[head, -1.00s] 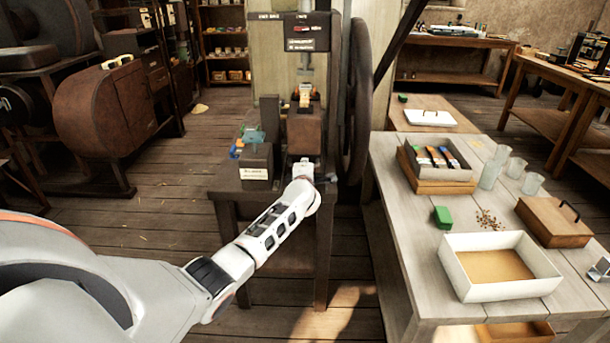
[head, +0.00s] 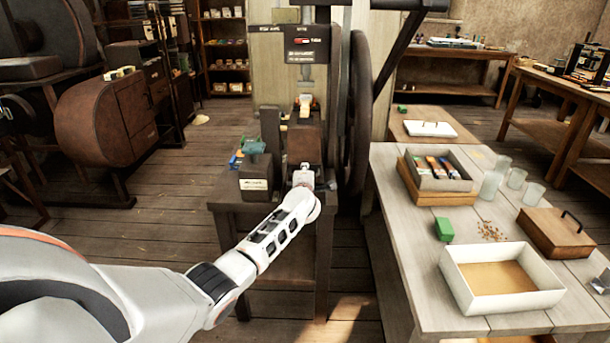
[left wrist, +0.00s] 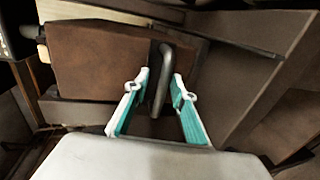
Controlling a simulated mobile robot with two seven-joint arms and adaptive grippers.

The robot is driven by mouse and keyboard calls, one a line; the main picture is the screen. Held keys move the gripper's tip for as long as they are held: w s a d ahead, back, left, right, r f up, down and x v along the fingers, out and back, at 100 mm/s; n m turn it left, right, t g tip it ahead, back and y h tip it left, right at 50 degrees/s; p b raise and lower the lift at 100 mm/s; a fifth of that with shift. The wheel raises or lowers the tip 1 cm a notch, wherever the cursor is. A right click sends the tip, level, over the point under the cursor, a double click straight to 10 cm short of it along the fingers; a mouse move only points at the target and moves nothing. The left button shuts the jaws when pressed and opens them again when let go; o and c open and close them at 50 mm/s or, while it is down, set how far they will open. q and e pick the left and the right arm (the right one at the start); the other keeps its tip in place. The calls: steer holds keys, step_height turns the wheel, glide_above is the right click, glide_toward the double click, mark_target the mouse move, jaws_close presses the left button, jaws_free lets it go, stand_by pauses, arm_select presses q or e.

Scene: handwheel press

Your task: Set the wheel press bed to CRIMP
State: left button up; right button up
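The wheel press (head: 305,45) stands in the middle of the head view, a dark head above a brown block (head: 303,148). Its large dark handwheel (head: 358,110) is on the right side. My left gripper (head: 303,178) is at the front of the brown block and mostly hidden there by its wrist. In the left wrist view, its green-lined fingers (left wrist: 160,92) stand open on either side of a bent grey metal handle (left wrist: 160,80) on the brown block's face. Gaps show beside the handle. The sign lettering is too small to read surely. My right gripper is not in view.
A small dark box (head: 256,178) with a white label stands left of the brown block. A pale worktable (head: 400,240) on the right carries a white tray (head: 502,300), jars and a wooden box. Open floor lies left of the press.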

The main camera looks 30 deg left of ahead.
arm_select(q)
steer(key=shift+s+d+f, duration=0.1)
steer(key=shift+s, duration=0.05)
steer(key=v, duration=1.1)
steer(key=shift+s+d+r, duration=0.2)
steer(key=shift+s, duration=0.05)
